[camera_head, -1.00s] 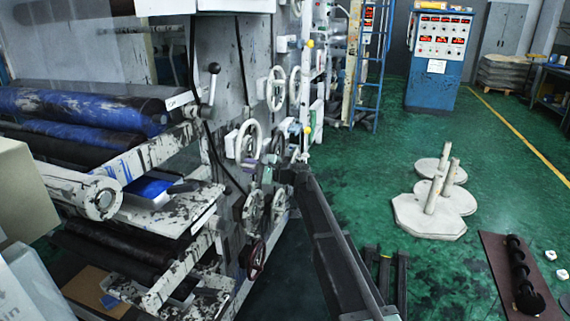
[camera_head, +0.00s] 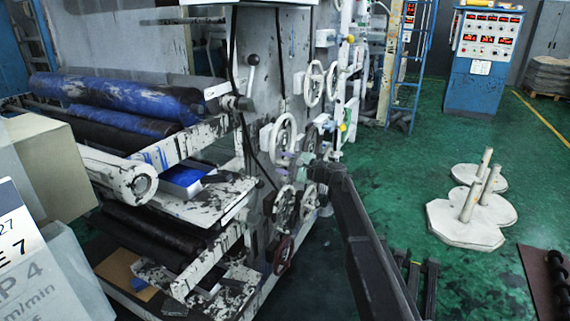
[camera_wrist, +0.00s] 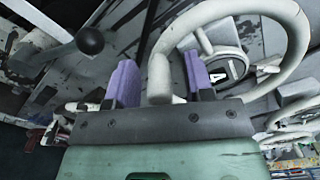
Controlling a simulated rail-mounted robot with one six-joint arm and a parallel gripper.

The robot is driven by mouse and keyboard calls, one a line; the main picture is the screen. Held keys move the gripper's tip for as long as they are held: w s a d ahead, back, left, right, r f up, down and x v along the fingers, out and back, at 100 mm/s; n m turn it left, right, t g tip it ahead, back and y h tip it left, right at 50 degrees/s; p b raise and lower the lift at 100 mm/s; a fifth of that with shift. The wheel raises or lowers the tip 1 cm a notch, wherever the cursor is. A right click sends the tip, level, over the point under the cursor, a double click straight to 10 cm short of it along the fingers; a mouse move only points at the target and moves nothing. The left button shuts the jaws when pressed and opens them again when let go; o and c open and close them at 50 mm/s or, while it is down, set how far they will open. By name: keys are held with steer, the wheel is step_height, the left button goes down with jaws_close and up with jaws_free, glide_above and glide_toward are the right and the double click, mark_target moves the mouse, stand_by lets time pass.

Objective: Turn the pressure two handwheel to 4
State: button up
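A white handwheel (camera_wrist: 160,70) fills the upper middle of the wrist view; in the head view it appears to be the middle wheel (camera_head: 284,140) on the machine's side. My gripper (camera_wrist: 160,82) has two purple finger pads, one on each side of the wheel's rim, with visible gaps between pads and rim. It is open. A round dial (camera_wrist: 217,72) with one dark character, a 4 or an A, sits behind the wheel. Which wheel is pressure two cannot be read. In the head view my gripper (camera_head: 292,159) is small and partly hidden by my arm.
More handwheels are close by: upper ones (camera_head: 315,83), lower ones (camera_head: 284,207) and a dark red one (camera_head: 283,255). A black-knobbed lever (camera_wrist: 90,41) is left of the fingers. Open green floor (camera_head: 400,165) lies right of my arm.

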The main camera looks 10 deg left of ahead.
steer(key=shift+d, duration=0.1)
steer(key=v, duration=1)
steer(key=shift+s+d, duration=0.15)
steer(key=shift+d, duration=0.15)
steer(key=s+d+f+n+g+h, duration=0.2)
steer(key=s+d+f+n+h, duration=0.25)
steer(key=s+f, duration=0.35)
steer(key=s+d+f+n+g+h, duration=0.25)
steer(key=s+d+f+h, duration=0.2)
steer(key=s, duration=0.65)
steer(key=s+d+f+n+h, duration=0.15)
steer(key=s+d+h, duration=0.25)
steer(key=s+d, duration=0.4)
steer(key=s+d+f+h, duration=0.3)
steer(key=s+d+h, duration=0.2)
steer(key=s, duration=0.4)
step_height(320, 180, up, 22)
steer(key=p, duration=2.2)
steer(key=shift+w+d+y, duration=0.3)
steer(key=shift+d, duration=0.1)
